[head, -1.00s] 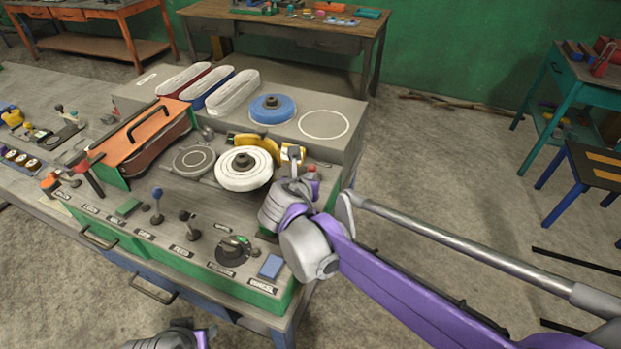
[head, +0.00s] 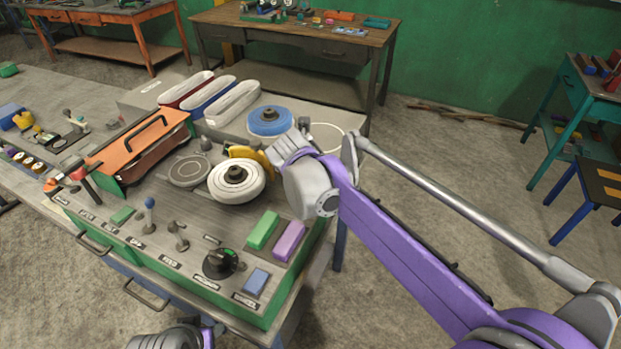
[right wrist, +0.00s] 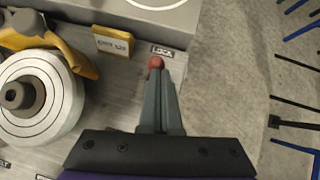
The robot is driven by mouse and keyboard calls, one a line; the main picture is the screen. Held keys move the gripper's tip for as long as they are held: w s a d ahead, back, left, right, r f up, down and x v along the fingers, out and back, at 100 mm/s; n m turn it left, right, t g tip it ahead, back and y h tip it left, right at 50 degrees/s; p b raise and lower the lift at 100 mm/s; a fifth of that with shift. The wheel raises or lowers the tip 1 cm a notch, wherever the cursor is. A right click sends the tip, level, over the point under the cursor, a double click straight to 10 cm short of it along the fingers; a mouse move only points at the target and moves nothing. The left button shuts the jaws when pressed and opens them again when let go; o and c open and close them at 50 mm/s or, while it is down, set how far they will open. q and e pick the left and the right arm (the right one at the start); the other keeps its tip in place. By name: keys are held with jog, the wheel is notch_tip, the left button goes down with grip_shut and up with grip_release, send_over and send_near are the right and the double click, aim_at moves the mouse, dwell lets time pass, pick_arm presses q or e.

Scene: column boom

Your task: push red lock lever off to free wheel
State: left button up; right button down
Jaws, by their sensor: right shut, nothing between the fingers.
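The white wheel (head: 236,182) stands on its grey hub on the bench panel; it also shows at the left of the right wrist view (right wrist: 38,98). The red lever knob (right wrist: 156,62) shows in the right wrist view, beside a small "LOCK" label. In the head view my right wrist and arm hide it. My right gripper (right wrist: 158,78) is shut, its fingertips right at the knob with nothing between them. I cannot tell whether they touch. Its fingers are hidden in the head view. A piece of my left arm shows at the bottom; its fingers do not.
A yellow guard (head: 256,158) sits close behind the wheel. A blue disc (head: 269,121) lies behind. Levers, a black dial (head: 221,263), and green (head: 262,230) and pink (head: 289,241) blocks stand in front. An orange cover (head: 137,150) is at left.

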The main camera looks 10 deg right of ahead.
jog(key=w, duration=0.1)
jog(key=w+d, duration=0.1)
jog(key=w, duration=0.1)
jog(key=shift+d+r, duration=0.2)
pick_arm(q)
jog(key=shift+s+a+f, duration=0.15)
jog(key=shift+a, duration=0.1)
pick_arm(e)
jog(key=shift+w+d, duration=0.15)
jog(key=shift+w, duration=0.2)
jog(key=shift+w+d, duration=0.1)
jog(key=shift+d, duration=0.05)
